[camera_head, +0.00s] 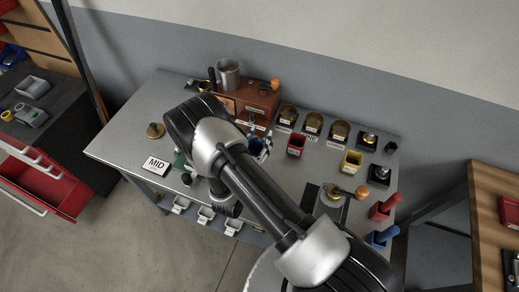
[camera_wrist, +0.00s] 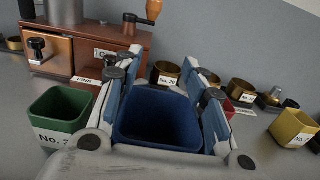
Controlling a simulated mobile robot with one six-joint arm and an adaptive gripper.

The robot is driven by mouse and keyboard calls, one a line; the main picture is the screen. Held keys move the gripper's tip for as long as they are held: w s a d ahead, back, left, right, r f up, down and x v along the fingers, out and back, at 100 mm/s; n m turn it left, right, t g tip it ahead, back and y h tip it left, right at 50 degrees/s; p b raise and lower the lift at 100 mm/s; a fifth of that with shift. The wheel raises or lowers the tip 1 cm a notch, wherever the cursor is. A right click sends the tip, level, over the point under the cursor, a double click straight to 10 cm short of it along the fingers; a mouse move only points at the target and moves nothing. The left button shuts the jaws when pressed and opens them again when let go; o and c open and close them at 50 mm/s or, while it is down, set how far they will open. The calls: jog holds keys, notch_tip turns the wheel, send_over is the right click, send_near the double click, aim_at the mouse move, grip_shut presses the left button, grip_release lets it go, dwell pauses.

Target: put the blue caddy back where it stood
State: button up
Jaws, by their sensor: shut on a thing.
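The blue caddy (camera_wrist: 158,122) is an open, empty-looking square cup in the middle of the wrist view. My gripper (camera_wrist: 162,68) is shut on it, one finger along each side. In the head view my gripper (camera_head: 259,146) is over the middle of the steel table, in front of the wooden box, and my arm hides much of the caddy. Whether the caddy touches the tabletop I cannot tell.
A green caddy (camera_wrist: 62,108) stands close left of my gripper. A red caddy (camera_head: 296,146) and a yellow caddy (camera_head: 351,160) stand to the right. Behind are the wooden box (camera_head: 262,100) and several brass tins (camera_head: 313,122).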

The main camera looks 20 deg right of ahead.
aim_at(260, 147)
jog(key=shift+f+b, duration=0.55)
jog(key=shift+f, duration=2.15)
jog(key=shift+f, duration=0.15)
jog(key=o, duration=1.4)
